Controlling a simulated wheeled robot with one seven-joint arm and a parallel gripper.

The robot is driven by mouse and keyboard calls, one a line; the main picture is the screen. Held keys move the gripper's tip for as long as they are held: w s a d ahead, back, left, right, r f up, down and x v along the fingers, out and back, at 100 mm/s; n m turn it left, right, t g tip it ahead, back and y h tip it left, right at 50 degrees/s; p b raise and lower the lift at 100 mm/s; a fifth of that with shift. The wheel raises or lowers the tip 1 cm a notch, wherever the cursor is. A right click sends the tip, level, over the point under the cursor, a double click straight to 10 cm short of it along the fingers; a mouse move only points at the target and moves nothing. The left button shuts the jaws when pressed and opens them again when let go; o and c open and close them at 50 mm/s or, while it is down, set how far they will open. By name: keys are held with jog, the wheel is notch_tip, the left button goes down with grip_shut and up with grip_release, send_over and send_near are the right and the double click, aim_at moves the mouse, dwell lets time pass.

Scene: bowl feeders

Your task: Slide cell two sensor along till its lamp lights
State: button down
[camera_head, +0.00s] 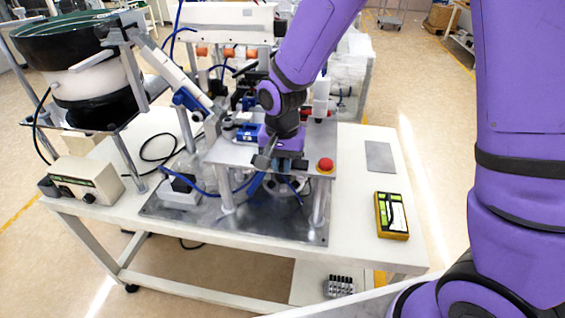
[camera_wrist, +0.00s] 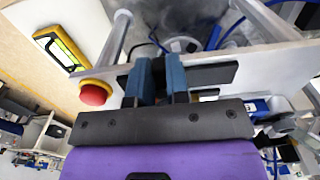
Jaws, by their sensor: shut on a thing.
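My gripper (camera_head: 275,168) is low over the front edge of the metal station plate. In the wrist view its two dark blue fingers (camera_wrist: 161,72) are close together, shut on a small part between them. That part, seemingly the cell two sensor, is mostly hidden by the fingers, and I cannot make out its shape. A black bar (camera_wrist: 215,75) runs across the plate edge beside the fingertips. I cannot see a lamp on the sensor, lit or unlit.
A red push button (camera_head: 325,165) stands just right of my gripper. A yellow handheld box (camera_head: 391,215) and a grey plate (camera_head: 380,156) lie on the white table (camera_head: 350,235). A bowl feeder (camera_head: 75,45) stands at the left. Blue hoses hang near the plate's front.

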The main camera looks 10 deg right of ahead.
jog(key=a, duration=0.1)
jog(key=w+a, duration=0.1)
jog(key=shift+a, duration=0.3)
jog(key=c, duration=1.1)
grip_release()
jog(key=shift+r, duration=0.1)
notch_tip(320, 180, up, 11)
jog(key=shift+f, duration=0.2)
